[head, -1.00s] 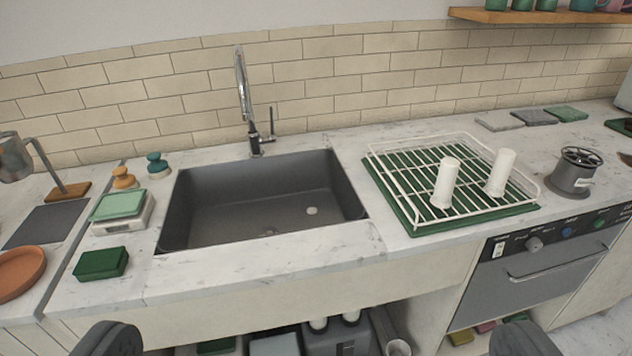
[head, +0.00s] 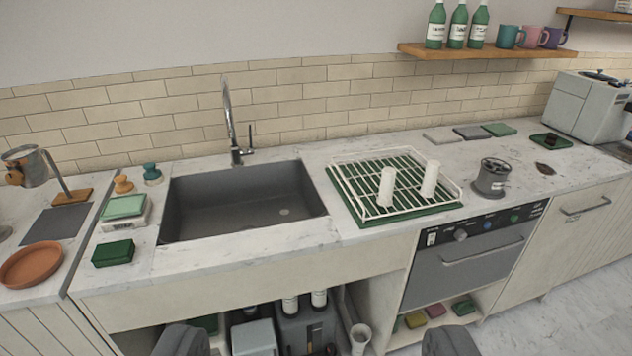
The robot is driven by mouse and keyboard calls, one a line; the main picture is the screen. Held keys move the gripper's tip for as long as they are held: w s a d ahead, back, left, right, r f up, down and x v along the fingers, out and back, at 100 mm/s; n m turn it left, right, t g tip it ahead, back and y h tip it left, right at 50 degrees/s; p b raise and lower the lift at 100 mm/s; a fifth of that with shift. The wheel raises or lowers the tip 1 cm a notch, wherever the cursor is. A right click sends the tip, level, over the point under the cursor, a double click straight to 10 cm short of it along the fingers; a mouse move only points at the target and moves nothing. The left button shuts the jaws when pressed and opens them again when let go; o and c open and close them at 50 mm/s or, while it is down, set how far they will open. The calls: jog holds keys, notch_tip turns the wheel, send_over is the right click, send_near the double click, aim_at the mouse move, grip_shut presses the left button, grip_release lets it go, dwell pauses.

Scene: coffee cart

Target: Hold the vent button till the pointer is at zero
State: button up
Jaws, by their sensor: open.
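My gripper (head: 316,341) shows as two dark fingertips set wide apart at the bottom edge, with nothing between them. It is well short of the counter. A dark control panel (head: 475,232) on the grey under-counter machine (head: 465,268) at right carries a round knob (head: 460,236), a blue button (head: 488,225) and a green button (head: 514,217). No lettering is readable, so I cannot tell which control is the vent button. A grey-white machine (head: 582,112) stands at the far right, partly cut off. I cannot make out a pointer or dial anywhere.
A shelf (head: 480,50) with bottles and mugs hangs above. Floor (head: 560,320) is clear at lower right.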

grip_shut()
dwell(1.4)
